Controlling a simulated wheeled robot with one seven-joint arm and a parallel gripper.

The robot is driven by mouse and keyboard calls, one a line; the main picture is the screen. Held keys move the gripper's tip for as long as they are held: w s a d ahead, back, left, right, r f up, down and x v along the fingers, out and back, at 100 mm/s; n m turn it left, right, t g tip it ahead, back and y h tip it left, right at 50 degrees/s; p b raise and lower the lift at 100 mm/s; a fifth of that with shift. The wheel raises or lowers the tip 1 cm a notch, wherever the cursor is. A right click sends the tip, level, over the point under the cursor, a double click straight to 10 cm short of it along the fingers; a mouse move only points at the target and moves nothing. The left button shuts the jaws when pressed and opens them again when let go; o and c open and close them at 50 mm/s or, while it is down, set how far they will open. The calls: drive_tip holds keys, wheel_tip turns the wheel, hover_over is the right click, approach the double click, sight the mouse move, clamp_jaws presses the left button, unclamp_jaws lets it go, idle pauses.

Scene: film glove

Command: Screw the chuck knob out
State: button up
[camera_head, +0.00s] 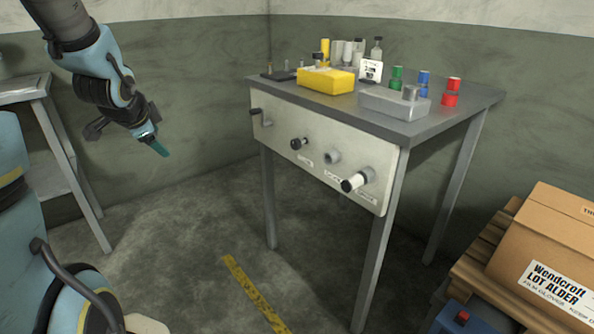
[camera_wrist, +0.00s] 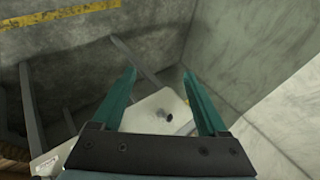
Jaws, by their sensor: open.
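A pale panel (camera_head: 285,125) on the front of the grey table carries several knobs. At its left end is a dark handle (camera_head: 256,111), then a black-and-white knob (camera_head: 299,143), a short grey knob (camera_head: 332,157) and a larger white knob with a dark end (camera_head: 354,182). The labels are too small to read, so I cannot tell which is the chuck knob. My gripper (camera_head: 158,145) hangs left of the panel, apart from it, open and empty. In the wrist view its teal fingers (camera_wrist: 159,72) are spread, with part of the panel (camera_wrist: 150,112) and one dark knob (camera_wrist: 168,116) beyond them.
A cardboard box (camera_head: 550,250) on a pallet stands at right, a metal side table (camera_head: 25,90) at left. The floor before the panel, with a yellow stripe (camera_head: 252,290), is clear.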

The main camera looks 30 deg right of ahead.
drive_tip(key=w+d+f+m+t+h+b, duration=0.1)
drive_tip(key=w+d+f+m+h+b, duration=0.25)
drive_tip(key=d+f+m+b, duration=0.35)
drive_tip(key=m+g+h+b, duration=0.6)
drive_tip(key=m+h+b, duration=0.65)
drive_tip(key=m, duration=1.25)
approach(293, 146)
drive_tip(key=d+y+b, duration=0.1)
drive_tip(key=d, duration=0.3)
drive_tip(key=w+d, duration=0.1)
drive_tip(key=d, duration=0.3)
drive_tip(key=w+d+r+b, duration=0.1)
drive_tip(key=d, duration=0.2)
drive_tip(key=shift+d+r, duration=0.1)
drive_tip(key=shift+d, duration=0.2)
drive_tip(key=shift+c, duration=0.3)
clamp_jaws()
